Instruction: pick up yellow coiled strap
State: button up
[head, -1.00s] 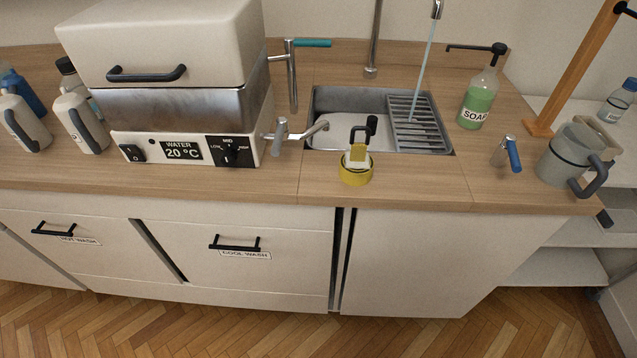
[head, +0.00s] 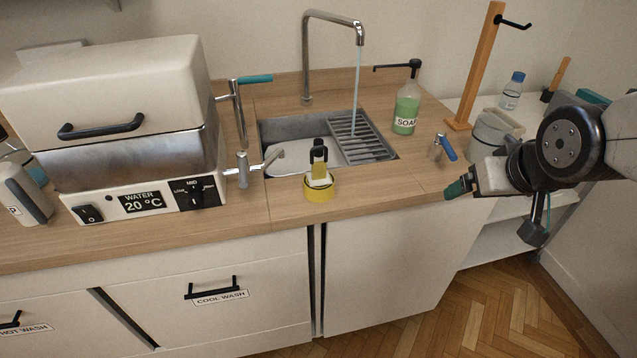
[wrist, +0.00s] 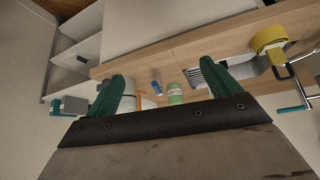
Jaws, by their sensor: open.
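The yellow coiled strap (head: 320,189) sits on the wooden counter near its front edge, in front of the sink. A black and yellow buckle part stands up from its middle. In the wrist view the strap (wrist: 269,38) shows at the upper right, beyond my fingers. My gripper (head: 458,188) is at the right in the head view, near the counter's front edge and well to the right of the strap. In the wrist view its green fingers (wrist: 166,88) are spread apart with nothing between them.
The sink (head: 290,150) with running tap lies behind the strap. A soap bottle (head: 407,108), a blue-handled valve (head: 443,150) and a grey jug (head: 490,135) stand to the right. A water-heating box (head: 120,130) stands at the left. The counter between strap and gripper is clear.

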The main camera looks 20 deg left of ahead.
jog(key=w+a+f+n+t+y, duration=0.1)
jog(key=w+a+f+n+y, duration=0.2)
jog(key=a, duration=0.8)
jog(key=n+t+y, duration=0.2)
jog(key=y, duration=0.3)
send_near(315, 179)
jog(key=w+a+f, duration=0.2)
jog(key=w, duration=0.1)
jog(key=shift+w+a+f, duration=0.25)
jog(key=shift+w+f, duration=0.05)
jog(key=shift+f, duration=0.1)
jog(key=x, duration=0.7)
jog(key=shift+w+a+f, duration=0.1)
jog(key=shift+w+f, duration=0.05)
jog(key=shift+w, duration=0.05)
jog(key=c, duration=1.2)
